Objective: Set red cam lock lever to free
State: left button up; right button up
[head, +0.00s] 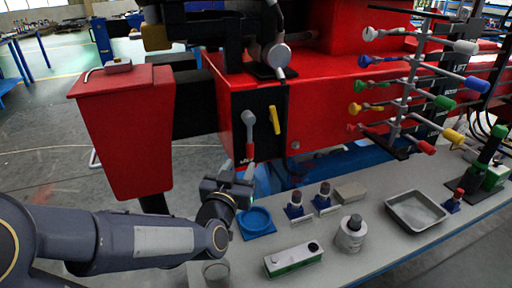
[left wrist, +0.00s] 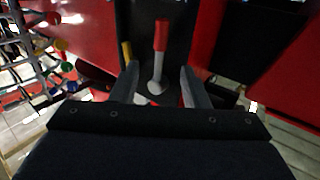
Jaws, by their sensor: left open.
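The red cam lock lever (head: 249,134) hangs on a dark panel on the red machine's front. It has a grey round pivot at the top, a grey shaft and a red grip at the lower end. My left gripper (head: 249,172) is open just below and in front of the red grip. In the left wrist view, which looks inverted, the lever (left wrist: 161,38) shows red end up, and its grey part appears between the spread fingers of my left gripper (left wrist: 158,88). I see no contact; depth is unclear. My right gripper is not in view.
A yellow lever (head: 275,120) sits beside the red one on the panel. Below is a grey bench (head: 330,262) with a blue dish (head: 257,222), bottles, a metal tray (head: 416,212) and a green-white box (head: 293,259). A rack of coloured levers (head: 412,85) stands right.

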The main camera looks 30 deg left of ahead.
aim_at(249, 147)
pick_arm(q)
jog(key=x, duration=0.8)
jog(key=shift+w+a, duration=0.1)
jog(key=shift+w, duration=0.3)
grip_shut()
